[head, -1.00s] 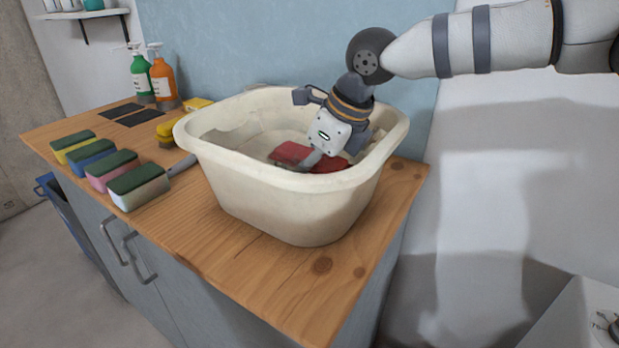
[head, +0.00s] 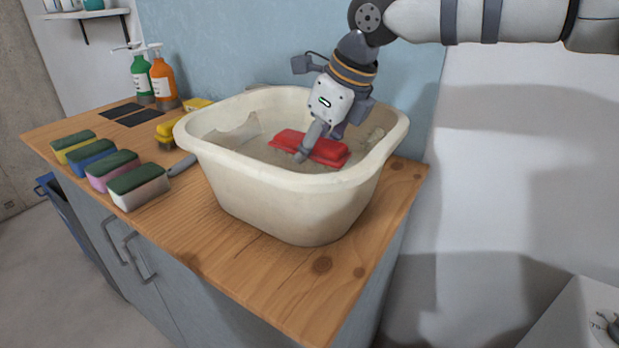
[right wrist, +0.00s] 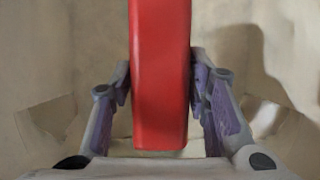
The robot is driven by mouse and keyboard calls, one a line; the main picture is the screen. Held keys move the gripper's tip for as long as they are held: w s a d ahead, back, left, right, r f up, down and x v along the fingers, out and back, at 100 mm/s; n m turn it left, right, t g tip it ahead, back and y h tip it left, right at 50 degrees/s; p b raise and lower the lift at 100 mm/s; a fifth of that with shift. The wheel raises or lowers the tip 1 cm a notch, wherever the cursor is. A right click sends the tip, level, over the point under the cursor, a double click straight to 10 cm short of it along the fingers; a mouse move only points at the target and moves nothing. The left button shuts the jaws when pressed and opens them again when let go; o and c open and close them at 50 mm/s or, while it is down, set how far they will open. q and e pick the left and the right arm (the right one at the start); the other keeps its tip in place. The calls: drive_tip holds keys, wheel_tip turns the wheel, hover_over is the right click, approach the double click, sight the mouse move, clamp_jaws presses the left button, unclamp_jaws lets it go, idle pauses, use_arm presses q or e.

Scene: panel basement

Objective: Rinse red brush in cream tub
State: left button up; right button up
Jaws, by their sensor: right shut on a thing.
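The cream tub (head: 290,205) stands on the wooden counter, with what looks like water inside. The red brush (head: 325,149) is inside the tub, level, with its red top showing; its underside is hidden. My right gripper (head: 308,150) reaches down into the tub and is shut on the red brush. In the right wrist view the red brush (right wrist: 160,75) lies between both finger pads of the right gripper (right wrist: 160,95), with the tub's cream walls around it. My left gripper is not in view.
Several sponges (head: 138,186) lie in a row on the wooden counter (head: 235,262) left of the tub. A yellow brush (head: 170,131) lies behind them, and green (head: 140,75) and orange bottles (head: 162,82) stand at the back. The counter's front is clear.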

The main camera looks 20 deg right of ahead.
drive_tip(key=shift+r, duration=6.4)
drive_tip(key=shift+r, duration=2)
drive_tip(key=shift+r, duration=3)
